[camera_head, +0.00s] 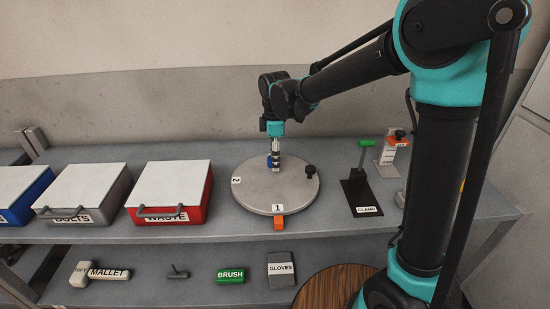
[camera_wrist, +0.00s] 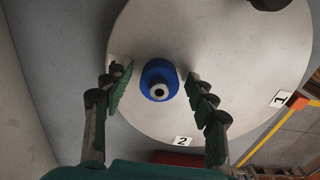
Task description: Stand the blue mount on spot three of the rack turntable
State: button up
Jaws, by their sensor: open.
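The blue mount (camera_wrist: 158,80) is a round blue piece with a pale ring and dark centre on top. It stands near the far edge of the grey turntable (camera_head: 265,195); in the head view only a bit of its blue (camera_head: 268,162) shows behind my gripper (camera_head: 276,165). My gripper is open in the wrist view (camera_wrist: 160,95), its green-padded fingers on either side of the mount with gaps at both sides. Label 1 (camera_head: 278,208) is at the turntable's front and label 2 (camera_head: 236,180) at its left. I cannot make out a label 3.
A dark knob (camera_head: 310,170) stands on the turntable's right side. An orange block (camera_head: 278,222) is at its front edge. A red waste box (camera_head: 192,205) is to the left, a black clamp stand (camera_head: 360,195) to the right. A wall is behind.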

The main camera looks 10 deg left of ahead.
notch_tip(320, 180, up, 12)
jog(key=shift+r, duration=0.15)
dwell(0.3)
